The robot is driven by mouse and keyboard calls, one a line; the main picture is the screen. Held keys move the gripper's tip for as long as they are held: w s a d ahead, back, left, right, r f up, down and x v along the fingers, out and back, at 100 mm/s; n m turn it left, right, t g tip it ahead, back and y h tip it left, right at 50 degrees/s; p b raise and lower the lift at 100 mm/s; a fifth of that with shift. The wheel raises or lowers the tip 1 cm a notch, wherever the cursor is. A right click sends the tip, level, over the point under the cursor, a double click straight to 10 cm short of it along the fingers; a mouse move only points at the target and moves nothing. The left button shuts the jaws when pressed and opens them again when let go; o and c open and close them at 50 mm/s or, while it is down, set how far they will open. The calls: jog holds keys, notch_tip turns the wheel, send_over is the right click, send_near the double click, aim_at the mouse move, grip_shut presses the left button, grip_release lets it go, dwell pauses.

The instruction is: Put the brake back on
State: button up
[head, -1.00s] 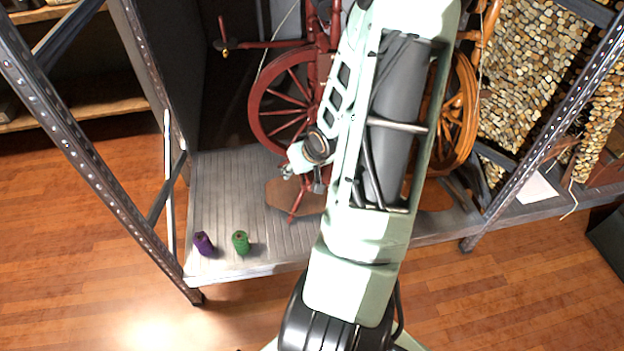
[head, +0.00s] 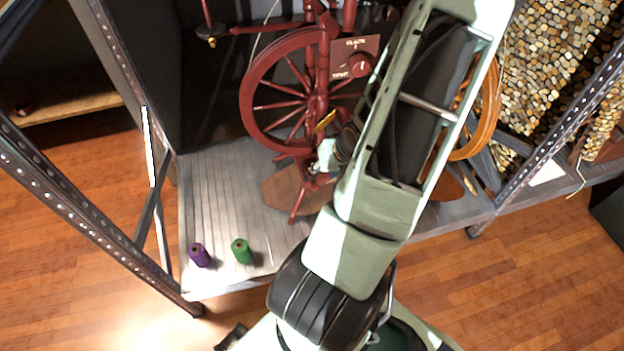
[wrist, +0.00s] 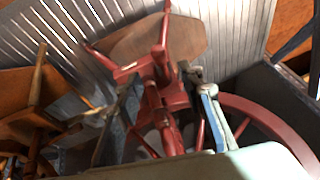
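A dark red spinning wheel (head: 250,95) stands on the grey slatted platform. A small brownish panel (head: 372,46) with a red round knob (head: 359,66) shows beside the wheel; its lettering is too small to read surely. A yellow piece (head: 326,121) sits on the frame below. My gripper (head: 325,158) is low by the wheel's frame, partly hidden by my arm. In the wrist view my gripper (wrist: 163,88) has its two fingers spread apart, with red wooden posts (wrist: 168,128) showing between and beyond them. I cannot tell whether they touch.
A purple spool (head: 199,255) and a green spool (head: 241,251) stand on the platform's front left (head: 215,195). An orange-brown wheel (head: 485,115) is close behind my arm on the right. Metal posts (head: 85,205) flank the platform.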

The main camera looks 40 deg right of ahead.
aim_at(315, 183)
jog(key=b+x, duration=0.6)
jog(key=x, duration=0.4)
jog(key=shift+f, duration=0.1)
jog(key=shift+s, duration=0.1)
grip_shut()
